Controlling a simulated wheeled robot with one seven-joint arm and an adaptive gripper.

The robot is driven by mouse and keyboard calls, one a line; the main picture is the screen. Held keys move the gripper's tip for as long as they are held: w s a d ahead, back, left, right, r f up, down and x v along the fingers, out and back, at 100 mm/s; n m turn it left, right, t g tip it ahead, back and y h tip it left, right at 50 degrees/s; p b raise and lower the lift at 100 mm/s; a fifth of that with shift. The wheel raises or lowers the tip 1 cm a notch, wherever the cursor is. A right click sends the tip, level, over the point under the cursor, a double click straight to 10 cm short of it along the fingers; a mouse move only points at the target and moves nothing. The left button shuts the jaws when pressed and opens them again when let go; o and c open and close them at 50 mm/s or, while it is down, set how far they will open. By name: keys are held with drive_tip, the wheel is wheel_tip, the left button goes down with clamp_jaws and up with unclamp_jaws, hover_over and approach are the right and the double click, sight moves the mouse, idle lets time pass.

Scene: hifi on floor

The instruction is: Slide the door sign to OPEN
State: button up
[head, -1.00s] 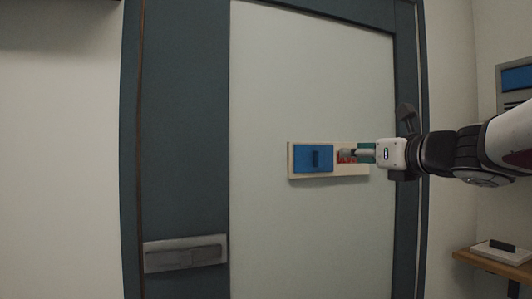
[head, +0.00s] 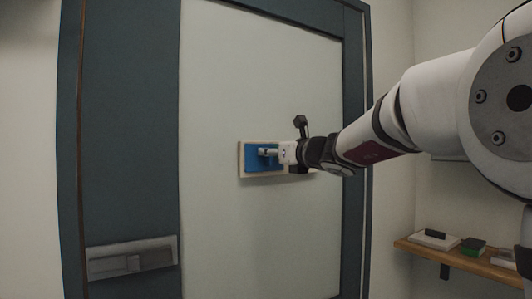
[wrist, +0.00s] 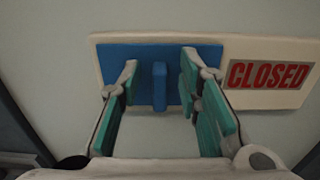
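The door sign is a cream board (head: 242,162) on the pale door panel, also in the wrist view (wrist: 255,50). A blue sliding plate (head: 255,163) covers its left part, with an upright blue knob (wrist: 160,87) at its middle. The red word CLOSED (wrist: 268,75) shows to the right of the plate in the wrist view. My gripper (wrist: 159,68) is open, its green-padded fingers on either side of the knob with gaps on both sides. In the head view my gripper (head: 270,152) is in front of the plate and hides the lettering.
A grey metal handle plate (head: 130,258) is on the door's dark frame at lower left. A wooden shelf (head: 460,262) with small objects is on the right wall. The door panel around the sign is clear.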

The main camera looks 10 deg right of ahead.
clamp_jaws()
drive_tip(key=shift+d, duration=0.1)
drive_tip(key=w+d+p, duration=0.1)
drive_tip(key=w+d, duration=0.3)
drive_tip(key=d, duration=0.8)
drive_tip(key=shift+d+p, duration=0.35)
drive_tip(key=shift+d, duration=0.05)
unclamp_jaws()
drive_tip(key=shift+w+d, duration=0.1)
